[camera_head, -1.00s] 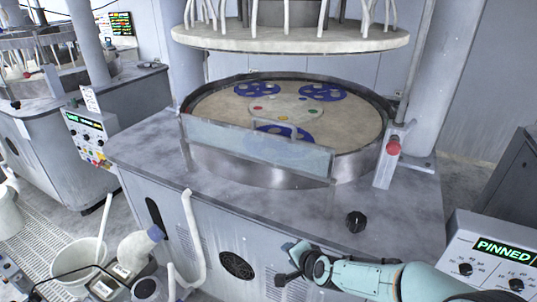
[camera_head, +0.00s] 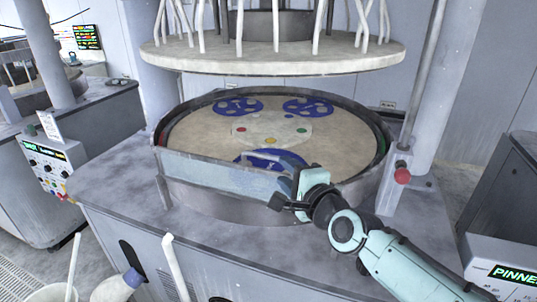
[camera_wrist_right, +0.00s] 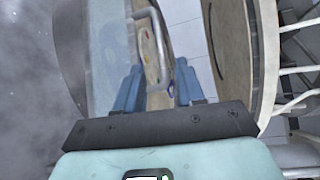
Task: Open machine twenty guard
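The guard (camera_head: 215,178) is a clear panel in a grey frame, upright along the front rim of the machine's round platen basin. It also shows in the right wrist view (camera_wrist_right: 108,45). Its metal handle (camera_wrist_right: 160,45) is a bent bar that lies ahead of and between my right fingers in the wrist view. My right gripper (camera_head: 284,188) is at the right part of the guard and hides some of it. Its two blue fingers (camera_wrist_right: 158,90) are apart, with no visible grip on the handle. Whether a finger touches it I cannot tell. My left gripper is out of view.
The upper plate (camera_head: 270,55) with white hoses hangs above the platen (camera_head: 205,130). A red button (camera_head: 402,176) stands right of the basin. A control box reading "PINNED" (camera_head: 510,275) is at lower right.

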